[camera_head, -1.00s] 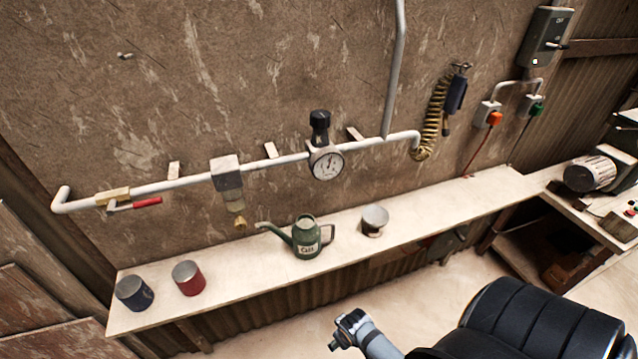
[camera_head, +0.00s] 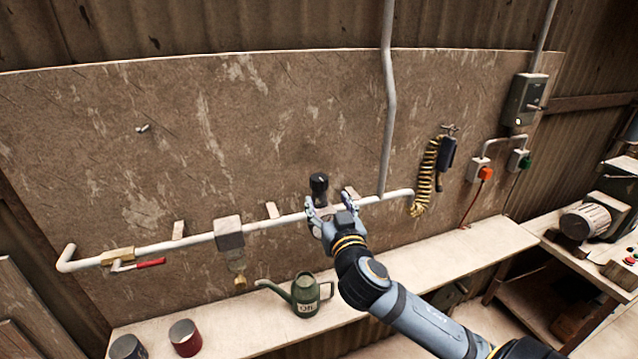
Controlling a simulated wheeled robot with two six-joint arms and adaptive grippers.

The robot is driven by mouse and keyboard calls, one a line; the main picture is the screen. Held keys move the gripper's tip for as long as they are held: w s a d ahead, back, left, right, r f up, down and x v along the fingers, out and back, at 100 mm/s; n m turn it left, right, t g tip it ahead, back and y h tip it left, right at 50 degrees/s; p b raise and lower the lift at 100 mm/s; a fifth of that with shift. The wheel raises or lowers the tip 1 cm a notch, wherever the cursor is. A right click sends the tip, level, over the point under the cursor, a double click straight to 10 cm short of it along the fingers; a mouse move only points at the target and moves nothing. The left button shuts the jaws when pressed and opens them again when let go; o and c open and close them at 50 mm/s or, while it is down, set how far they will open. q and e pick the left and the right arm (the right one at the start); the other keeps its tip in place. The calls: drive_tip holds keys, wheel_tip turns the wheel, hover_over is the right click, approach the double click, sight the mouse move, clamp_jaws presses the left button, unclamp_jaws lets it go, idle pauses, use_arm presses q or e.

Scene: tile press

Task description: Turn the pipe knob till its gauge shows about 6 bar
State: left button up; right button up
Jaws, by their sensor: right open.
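The black pipe knob (camera_head: 319,186) stands upright on top of the regulator on the white wall pipe (camera_head: 196,242). My right gripper (camera_head: 329,200) is open in front of the regulator, its fingers pointing up toward the knob. The knob shows just beyond the fingertips, nearer the left finger. I cannot tell whether they touch. The round gauge below the knob is hidden behind my gripper, so its reading does not show. My left gripper is not in view.
A red-handled valve (camera_head: 150,263) and a filter (camera_head: 229,234) sit on the pipe to the left. A coiled yellow hose (camera_head: 424,180) hangs at right.

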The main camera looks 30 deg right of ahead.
sight(312, 185)
drive_tip(key=p+x, duration=0.3)
drive_tip(key=x, duration=0.5)
drive_tip(key=shift+w+d+r, duration=0.1)
drive_tip(key=shift+w+d, duration=0.1)
drive_tip(key=shift+w, duration=0.1)
drive_tip(key=shift+w+d+p, duration=0.2)
drive_tip(key=shift+w+p, duration=0.15)
drive_tip(key=shift+w, duration=0.15)
drive_tip(key=c, duration=1.2)
drive_tip(key=shift+o, duration=0.2)
drive_tip(key=shift+f+m+h+b, duration=0.4)
drive_tip(key=shift+h+b, duration=0.1)
drive_tip(key=shift+b, duration=0.3)
drive_tip(key=m+g+h+b, duration=0.9)
drive_tip(key=g+b, duration=0.1)
drive_tip(key=b, duration=0.6)
drive_tip(key=shift+r+m+g+h+b, duration=0.1)
drive_tip(key=shift+m+g+h+b, duration=0.25)
drive_tip(key=shift+m+g+b, duration=0.55)
drive_tip(key=shift+r+m+g+h+b, duration=0.1)
drive_tip(key=shift+m+g+h+b, duration=0.3)
drive_tip(key=shift+g, duration=1.3)
